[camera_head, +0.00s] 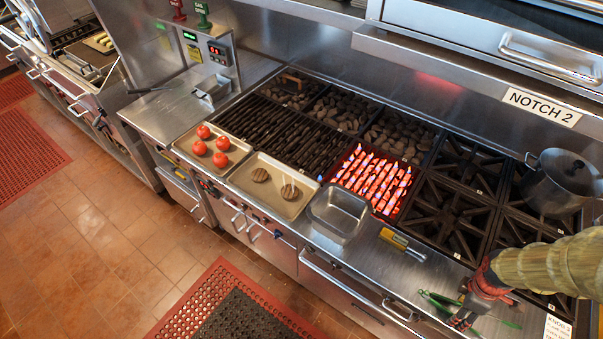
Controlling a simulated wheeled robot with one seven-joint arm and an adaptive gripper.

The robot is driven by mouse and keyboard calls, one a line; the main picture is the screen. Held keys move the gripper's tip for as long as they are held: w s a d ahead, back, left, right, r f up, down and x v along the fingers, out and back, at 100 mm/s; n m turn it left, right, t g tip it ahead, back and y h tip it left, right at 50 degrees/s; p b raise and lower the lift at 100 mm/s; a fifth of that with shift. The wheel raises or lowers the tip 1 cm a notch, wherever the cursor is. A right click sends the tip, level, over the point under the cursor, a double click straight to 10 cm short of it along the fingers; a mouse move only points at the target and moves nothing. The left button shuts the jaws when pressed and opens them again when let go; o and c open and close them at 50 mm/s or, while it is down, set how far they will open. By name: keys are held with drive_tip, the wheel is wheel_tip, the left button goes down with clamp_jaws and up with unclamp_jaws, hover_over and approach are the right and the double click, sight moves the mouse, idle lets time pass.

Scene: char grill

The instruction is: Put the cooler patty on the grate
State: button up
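Two brown patties lie on a beige tray (240,181) at the front of the grill: a left patty (260,175) and a right patty (289,193). The right patty has a pale streak over it; I cannot tell what the streak is. Nothing visible shows which patty is cooler. Behind the tray is a dark barred grate (290,142), with no food visible on it. To its right a section glows orange-red (372,180). My gripper (461,319) is at the lower right, over the front counter, well away from the patties. Its fingers are too small to read.
A steel pan (338,212) stands between the patty tray and my gripper. A second tray (190,160) holds several tomatoes. Green-handled tongs (440,298) lie near my gripper. A lidded pot (560,182) stands at the right. A yellow-handled tool (396,240) lies on the counter.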

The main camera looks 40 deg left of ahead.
drive_tip(key=shift+c, duration=1.1)
drive_tip(key=c, duration=0.4)
drive_tip(key=shift+c, duration=0.3)
wheel_tip(320, 180, up, 12)
drive_tip(key=p, duration=1)
